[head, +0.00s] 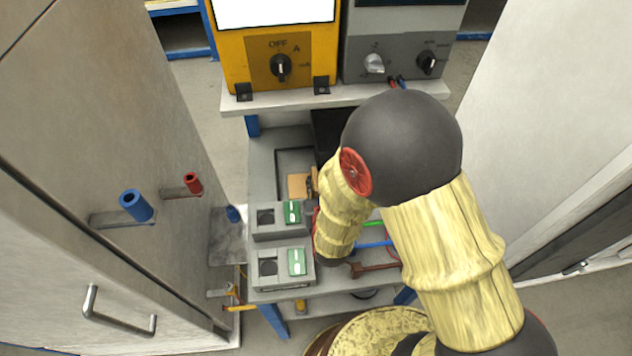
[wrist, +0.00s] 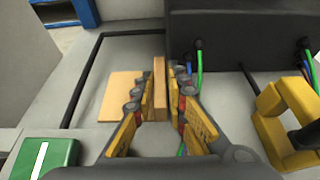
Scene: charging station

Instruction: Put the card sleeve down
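The card sleeve looks to be a thin tan upright piece (wrist: 160,90) between the fingers of my gripper (wrist: 162,88) in the wrist view. The fingers press on it from both sides, and it stands edge-on to the camera. I cannot tell whether its lower edge touches the surface. A flat tan square (wrist: 119,95) lies just left of it on the grey bench top (wrist: 75,45), inside a black outline. In the head view my arm hides most of my gripper; the tan square (head: 297,186) shows beside it.
Two grey boxes with green switches (head: 292,211) (head: 297,261) stand at the bench's front left. A dark box (wrist: 240,40) with blue and green cables is right of the gripper. A yellow clamp-like part (wrist: 285,120) is at the right. Tall cabinets flank the bench.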

